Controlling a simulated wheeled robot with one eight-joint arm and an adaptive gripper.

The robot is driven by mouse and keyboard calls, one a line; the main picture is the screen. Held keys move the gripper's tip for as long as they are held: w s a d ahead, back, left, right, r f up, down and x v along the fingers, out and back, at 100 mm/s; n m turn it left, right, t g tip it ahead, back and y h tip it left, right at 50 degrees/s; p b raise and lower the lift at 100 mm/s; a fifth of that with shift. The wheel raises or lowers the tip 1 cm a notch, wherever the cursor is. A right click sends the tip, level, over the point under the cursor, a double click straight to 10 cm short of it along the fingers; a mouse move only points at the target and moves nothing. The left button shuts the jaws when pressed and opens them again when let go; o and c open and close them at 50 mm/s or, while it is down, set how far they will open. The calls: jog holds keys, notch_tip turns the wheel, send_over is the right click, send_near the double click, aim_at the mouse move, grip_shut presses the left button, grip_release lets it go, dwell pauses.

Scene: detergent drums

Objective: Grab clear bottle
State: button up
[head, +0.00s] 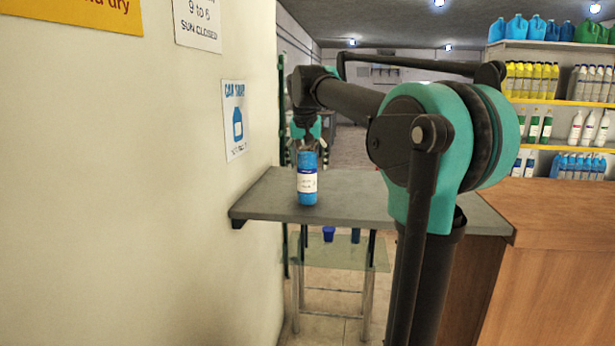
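A clear-looking bottle (307,194) with blue contents and a white label stands upright on the grey counter (262,204), near its left end. My gripper (307,147) points down at the top of this bottle, with its teal and dark parts just above and behind the bottle's neck. The gripper is small and dark here, so I cannot tell whether the fingers touch the bottle or are closed on it.
A wall (120,190) with signs borders the counter on the left. A wooden cabinet (555,225) stands at right. Shelves (545,103) of bottles and jugs are behind it. A low glass table (345,258) with blue items sits below the counter.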

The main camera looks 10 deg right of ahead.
jog(key=c, duration=1.6)
jog(key=shift+r, duration=0.2)
